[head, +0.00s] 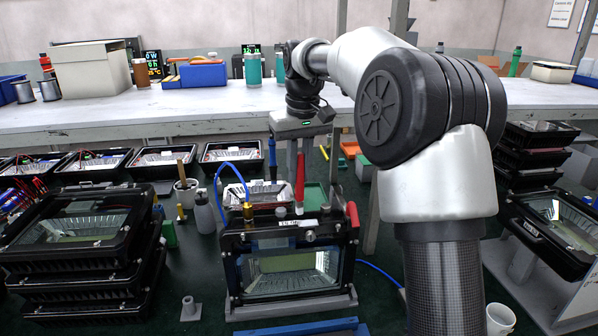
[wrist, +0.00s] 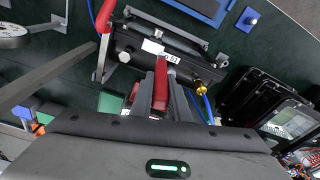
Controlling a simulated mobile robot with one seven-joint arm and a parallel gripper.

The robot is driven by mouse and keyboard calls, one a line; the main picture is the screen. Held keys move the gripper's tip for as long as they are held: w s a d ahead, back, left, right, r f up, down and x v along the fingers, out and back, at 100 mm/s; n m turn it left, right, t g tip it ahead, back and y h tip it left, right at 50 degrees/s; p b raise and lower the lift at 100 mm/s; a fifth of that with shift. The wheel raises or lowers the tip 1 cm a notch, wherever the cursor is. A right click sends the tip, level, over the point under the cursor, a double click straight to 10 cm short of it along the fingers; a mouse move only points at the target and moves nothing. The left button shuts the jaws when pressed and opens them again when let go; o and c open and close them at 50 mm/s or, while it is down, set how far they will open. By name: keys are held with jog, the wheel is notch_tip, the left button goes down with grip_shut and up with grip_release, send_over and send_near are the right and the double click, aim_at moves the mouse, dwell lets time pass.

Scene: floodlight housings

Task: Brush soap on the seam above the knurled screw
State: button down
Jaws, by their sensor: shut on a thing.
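The black floodlight housing (head: 292,272) stands upright on a grey stand, its glass window facing me. A small grey round knob, perhaps the knurled screw (head: 310,237), sits at its upper front edge; the seam above it is too small to make out. My gripper (head: 299,165) is above the housing, pointing down, shut on a red-handled tool (head: 300,182).
A brass fitting (head: 248,211) with a blue hose rises from the housing's top left. A red lever (head: 352,214) stands at its right. A white pot (head: 186,192) with a brown handle and a grey bottle (head: 204,213) stand left. Stacked housings (head: 80,285) flank it.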

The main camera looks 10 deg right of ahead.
jog(key=shift+r+p, duration=1.95)
jog(key=shift+r, duration=0.5)
jog(key=shift+f, duration=0.1)
